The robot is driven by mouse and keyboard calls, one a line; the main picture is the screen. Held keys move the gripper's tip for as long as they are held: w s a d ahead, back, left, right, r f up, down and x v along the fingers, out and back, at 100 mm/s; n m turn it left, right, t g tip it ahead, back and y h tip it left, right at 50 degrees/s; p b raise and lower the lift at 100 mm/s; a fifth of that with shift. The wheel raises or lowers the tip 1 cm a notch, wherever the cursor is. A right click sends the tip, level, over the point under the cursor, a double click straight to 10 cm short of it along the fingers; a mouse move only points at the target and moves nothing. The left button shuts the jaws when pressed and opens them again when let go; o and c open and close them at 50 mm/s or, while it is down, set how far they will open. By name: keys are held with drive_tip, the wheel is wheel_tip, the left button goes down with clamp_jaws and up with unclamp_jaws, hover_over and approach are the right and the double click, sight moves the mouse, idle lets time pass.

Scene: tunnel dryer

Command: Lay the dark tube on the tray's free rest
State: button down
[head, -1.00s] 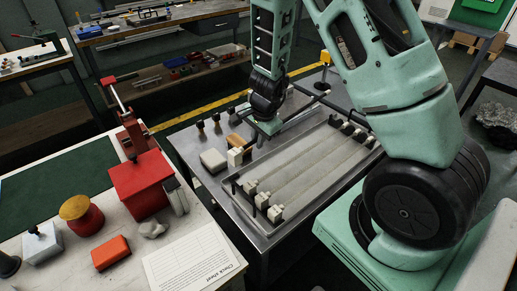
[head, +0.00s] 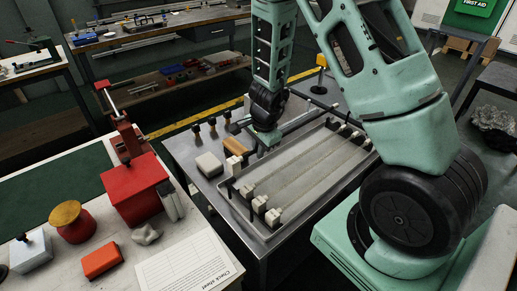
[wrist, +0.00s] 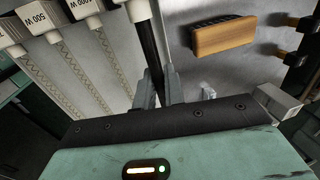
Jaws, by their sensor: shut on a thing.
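My gripper (head: 266,143) is low over the left rear side of the metal tray (head: 252,221). In the wrist view my gripper (wrist: 158,92) is shut on the dark tube (wrist: 152,58), which has a pale end cap (wrist: 138,10). The tube lies along the tray's length, beside the clear tubes (head: 310,172) resting there. Their white end blocks, such as the 500 W one (wrist: 41,16), sit at the tray's near end. The free rest is not clearly seen; I cannot tell whether the tube touches it.
The block also shows in the wrist view (wrist: 225,37). A bench with a red box (head: 133,190) stands at left.

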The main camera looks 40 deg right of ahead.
sight(257, 172)
drive_tip(key=shift+f+b, duration=1.7)
drive_tip(key=shift+f, duration=0.25)
drive_tip(key=shift+f+b, duration=1.65)
drive_tip(key=shift+b, duration=0.05)
drive_tip(key=c, duration=1.4)
unclamp_jaws()
drive_tip(key=shift+r, duration=0.1)
drive_tip(key=s+r+p, duration=0.3)
drive_tip(key=r+p, duration=0.6)
drive_tip(key=r, duration=0.8)
drive_tip(key=shift+s, duration=0.2)
